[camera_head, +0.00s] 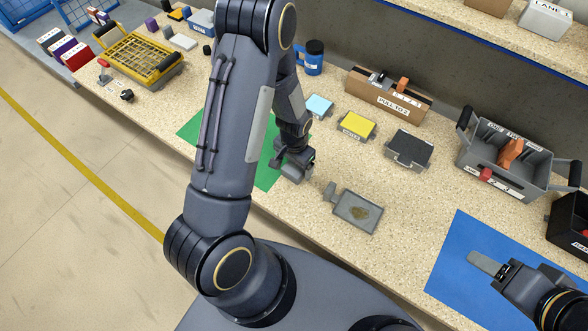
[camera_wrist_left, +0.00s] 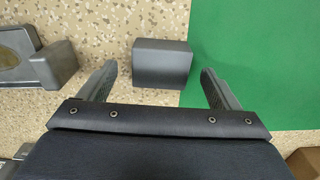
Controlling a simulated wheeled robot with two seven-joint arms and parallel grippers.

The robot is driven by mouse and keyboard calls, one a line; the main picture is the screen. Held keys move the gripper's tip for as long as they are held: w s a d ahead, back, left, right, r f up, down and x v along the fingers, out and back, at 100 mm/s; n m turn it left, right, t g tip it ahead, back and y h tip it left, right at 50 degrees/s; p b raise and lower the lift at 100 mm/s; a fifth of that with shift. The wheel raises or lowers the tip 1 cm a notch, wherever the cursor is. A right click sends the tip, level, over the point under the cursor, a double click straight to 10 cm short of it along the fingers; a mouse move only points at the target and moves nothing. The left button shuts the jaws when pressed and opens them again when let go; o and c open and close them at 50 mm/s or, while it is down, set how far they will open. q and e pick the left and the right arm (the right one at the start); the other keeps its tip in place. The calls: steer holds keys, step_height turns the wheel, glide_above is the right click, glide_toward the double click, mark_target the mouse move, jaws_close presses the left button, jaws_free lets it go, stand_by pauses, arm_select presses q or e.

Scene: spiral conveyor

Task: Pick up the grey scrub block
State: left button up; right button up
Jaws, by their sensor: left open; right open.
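The grey scrub block (camera_wrist_left: 162,62) shows in the left wrist view as a plain dark grey block. It lies on the speckled bench top, its right side at the edge of the green mat (camera_wrist_left: 265,65). My left gripper (camera_wrist_left: 165,86) is open, with one finger on either side of the block's near end and gaps between. I cannot tell the height between fingers and bench. In the head view my left gripper (camera_head: 295,170) points down beside the mat and largely hides the block. My right gripper (camera_head: 487,266) is open above the blue mat (camera_head: 455,285), with nothing seen in it.
A grey dustpan (camera_head: 345,216) lies just right of my left gripper. Behind are a yellow box (camera_head: 357,124), a dark-topped box (camera_head: 408,148), a blue mug (camera_head: 314,57) and a grey crate (camera_head: 545,188). A yellow basket (camera_head: 138,57) stands far left.

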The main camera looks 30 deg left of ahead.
mark_target(294, 168)
arm_select(q)
steer(key=shift+f, duration=1.6)
steer(key=shift+c, duration=0.4)
steer(key=c, duration=1)
steer(key=shift+r, duration=0.1)
steer(key=shift+r, duration=0.65)
steer(key=s+d+r+b, duration=0.1)
steer(key=s+d+r, duration=0.1)
steer(key=d+r, duration=0.3)
steer(key=s+d+r+b, duration=0.1)
steer(key=s+d+r, duration=0.1)
steer(key=d+r, duration=0.4)
steer(key=shift+s+d+r+b, duration=0.3)
steer(key=shift+s+d+b, duration=0.05)
steer(key=shift+d, duration=0.75)
